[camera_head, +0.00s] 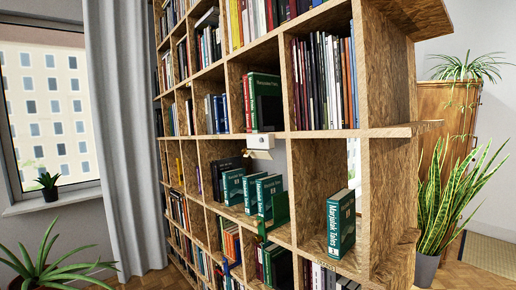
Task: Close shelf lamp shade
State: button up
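A small white box-shaped fitting (261,141), which looks like the shelf lamp, sits at the front edge of a shelf board near the middle of the bookwall. A pale beige flap (260,154) hangs below it at a slant, apart from the white body at its lower edge; it may be the shade. The fitting is small here, so its hinge and exact angle cannot be made out. My gripper is not seen in this view.
The tall OSB bookwall (400,130) holds many books. Below the lamp stand several green books (268,192) and a green upright piece (279,210). Another green book (340,222) stands to the right. Plants (440,200) flank the bookwall; a grey curtain (128,130) hangs left.

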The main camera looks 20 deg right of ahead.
aim_at(260, 155)
jog(key=u, duration=0.25)
jog(key=i, duration=0.7)
jog(key=u, duration=0.55)
